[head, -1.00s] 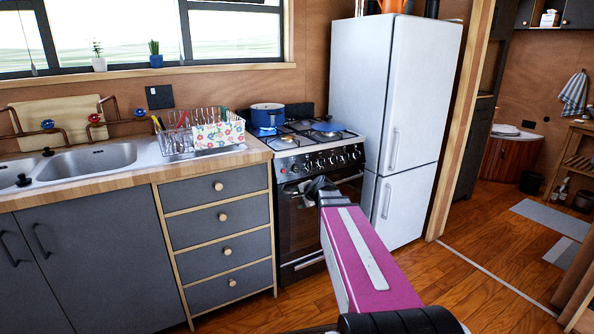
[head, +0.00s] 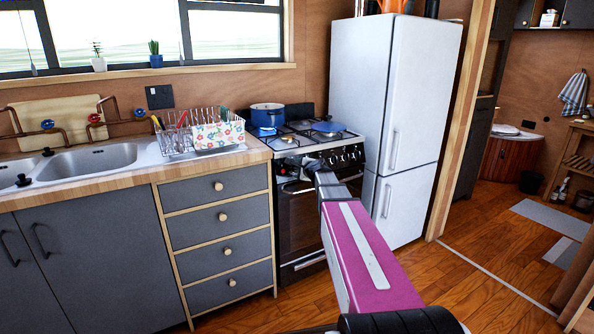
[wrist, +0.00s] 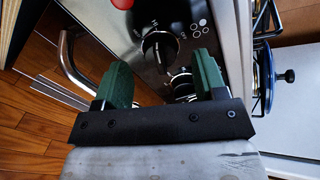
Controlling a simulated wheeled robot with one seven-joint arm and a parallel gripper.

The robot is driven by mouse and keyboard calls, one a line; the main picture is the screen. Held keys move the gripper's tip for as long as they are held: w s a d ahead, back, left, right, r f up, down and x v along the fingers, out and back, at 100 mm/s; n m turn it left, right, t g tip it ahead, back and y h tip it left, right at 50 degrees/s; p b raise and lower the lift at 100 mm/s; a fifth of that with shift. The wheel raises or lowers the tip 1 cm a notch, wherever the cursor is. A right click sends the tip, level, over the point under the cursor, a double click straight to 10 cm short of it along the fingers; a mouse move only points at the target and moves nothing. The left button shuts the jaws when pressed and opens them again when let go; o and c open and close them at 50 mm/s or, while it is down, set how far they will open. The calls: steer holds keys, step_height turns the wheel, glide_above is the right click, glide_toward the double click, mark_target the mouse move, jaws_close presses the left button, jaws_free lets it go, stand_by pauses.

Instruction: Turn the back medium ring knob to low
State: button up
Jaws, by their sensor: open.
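The stove (head: 300,205) has a row of black knobs (head: 345,156) along its front panel. In the wrist view, a black knob (wrist: 160,48) with a pale pointer line sits just beyond and between my fingertips, beside printed marks on the panel. Another dark, silver-edged knob (wrist: 181,84) shows partly between the green fingers. I cannot tell which one is the back medium ring knob. My gripper (wrist: 160,64) is open and empty, facing the panel. In the head view my gripper (head: 312,166) is at the panel and hides some knobs.
A blue pot (head: 267,115) stands on the back left of the hob and a blue lidded item (head: 328,127) on the right. The oven handle (wrist: 68,60) runs close to my gripper. A dish rack (head: 205,135) is left and the white fridge (head: 385,100) right.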

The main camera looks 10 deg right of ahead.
steer(key=shift+x, duration=1.35)
steer(key=c, duration=0.9)
steer(key=shift+n, duration=0.4)
steer(key=n, duration=0.3)
steer(key=shift+f+n, duration=0.1)
steer(key=shift+n, duration=0.3)
steer(key=n, duration=0.4)
steer(key=shift+s+n, duration=0.1)
steer(key=shift+n, duration=0.2)
steer(key=n, duration=0.4)
steer(key=shift+d+f, duration=0.1)
steer(key=shift+n, duration=2.3)
